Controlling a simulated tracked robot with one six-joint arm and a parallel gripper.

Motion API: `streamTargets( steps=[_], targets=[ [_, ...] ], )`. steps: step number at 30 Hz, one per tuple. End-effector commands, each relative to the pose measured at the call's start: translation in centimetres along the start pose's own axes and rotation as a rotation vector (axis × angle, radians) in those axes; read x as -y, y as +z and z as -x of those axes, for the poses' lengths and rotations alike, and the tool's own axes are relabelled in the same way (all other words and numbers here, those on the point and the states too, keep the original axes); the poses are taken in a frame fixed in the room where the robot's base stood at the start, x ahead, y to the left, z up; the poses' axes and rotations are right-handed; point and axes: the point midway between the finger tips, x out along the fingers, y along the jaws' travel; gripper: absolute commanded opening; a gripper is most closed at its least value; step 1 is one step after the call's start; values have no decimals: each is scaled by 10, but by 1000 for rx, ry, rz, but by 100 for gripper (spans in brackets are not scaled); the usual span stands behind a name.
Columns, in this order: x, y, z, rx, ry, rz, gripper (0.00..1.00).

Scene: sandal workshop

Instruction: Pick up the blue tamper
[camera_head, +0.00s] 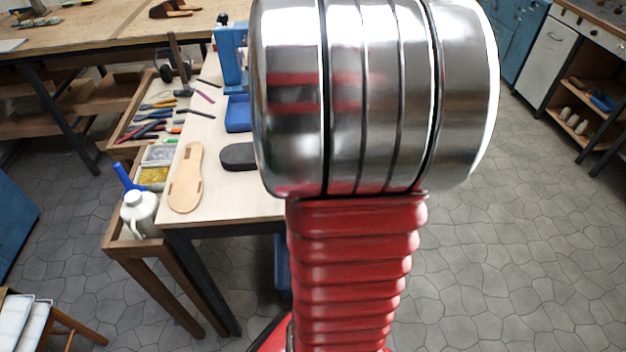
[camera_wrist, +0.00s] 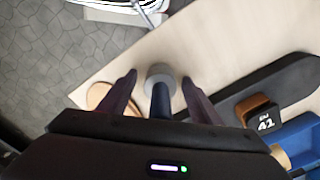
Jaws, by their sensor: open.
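The blue tamper (camera_wrist: 160,102) shows in the wrist view, with a dark blue handle and a round grey end (camera_wrist: 160,72). It is between the two dark fingers of my gripper (camera_wrist: 159,77), with a visible gap on each side. My gripper is open and I see no finger touching the tamper. The lower part of the handle is hidden by the gripper body. In the head view my arm covers the middle, and I make out neither the gripper nor the tamper there.
The pale worktable (camera_head: 225,200) holds a wooden sole (camera_head: 186,178), a dark pad (camera_head: 238,156) and a blue tray (camera_head: 237,113). A white bottle (camera_head: 139,212) stands in a side rack. In the wrist view a block marked 41 (camera_wrist: 258,110) lies on a long dark sole (camera_wrist: 285,78).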

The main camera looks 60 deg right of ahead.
Motion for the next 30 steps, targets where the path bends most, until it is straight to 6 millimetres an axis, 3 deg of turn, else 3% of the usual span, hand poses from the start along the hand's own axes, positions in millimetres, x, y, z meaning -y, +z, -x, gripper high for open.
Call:
streamTargets(
  steps=[9, 30],
  targets=[
    [0, 0, 0, 0, 0, 0, 58],
    [0, 0, 0, 0, 0, 1, 9]
  ],
)
